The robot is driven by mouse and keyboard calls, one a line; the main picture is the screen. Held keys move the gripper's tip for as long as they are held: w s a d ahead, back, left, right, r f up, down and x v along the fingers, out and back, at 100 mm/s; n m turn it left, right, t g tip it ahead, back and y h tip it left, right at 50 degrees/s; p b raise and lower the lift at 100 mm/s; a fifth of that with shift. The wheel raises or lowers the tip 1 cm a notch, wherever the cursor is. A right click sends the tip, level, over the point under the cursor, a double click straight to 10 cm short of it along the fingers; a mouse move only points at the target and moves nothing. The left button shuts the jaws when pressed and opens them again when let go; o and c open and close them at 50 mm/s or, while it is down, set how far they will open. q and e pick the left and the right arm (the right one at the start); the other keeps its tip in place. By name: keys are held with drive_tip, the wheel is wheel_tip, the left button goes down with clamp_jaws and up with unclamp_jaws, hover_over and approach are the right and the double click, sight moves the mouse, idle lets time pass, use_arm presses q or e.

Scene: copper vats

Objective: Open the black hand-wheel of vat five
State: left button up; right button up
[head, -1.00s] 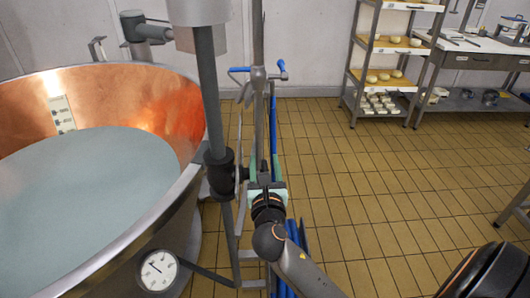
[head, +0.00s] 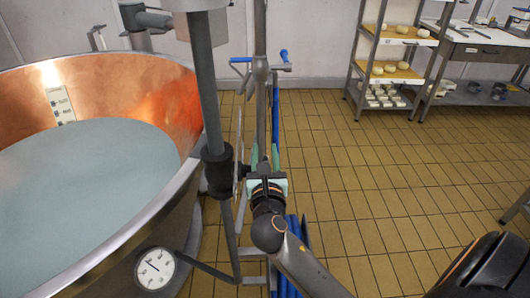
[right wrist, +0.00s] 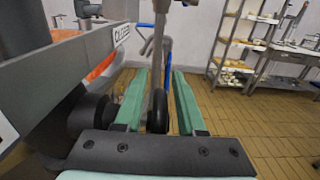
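The copper-lined vat (head: 115,88), filled with pale liquid, stands at the left in the head view. A grey pipe comes down in front of its rim to a dark valve body (head: 218,170). The valve body also shows in the right wrist view (right wrist: 92,117). A dark rounded shape (right wrist: 157,112), apparently the hand-wheel seen edge-on, lies between my green fingers in that view. My right gripper (head: 265,158) is just right of the valve, fingers apart and pointing away from me. I cannot tell whether either finger touches the wheel. My left gripper is not in view.
A dial gauge (head: 155,268) sits on the vat's near side. An upright pole and blue-handled tools (head: 284,56) stand beyond the gripper. A cheese rack (head: 365,50) and a steel table (head: 485,52) stand at the back right. The tiled floor between is clear.

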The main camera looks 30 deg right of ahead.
clamp_jaws()
idle(0.3)
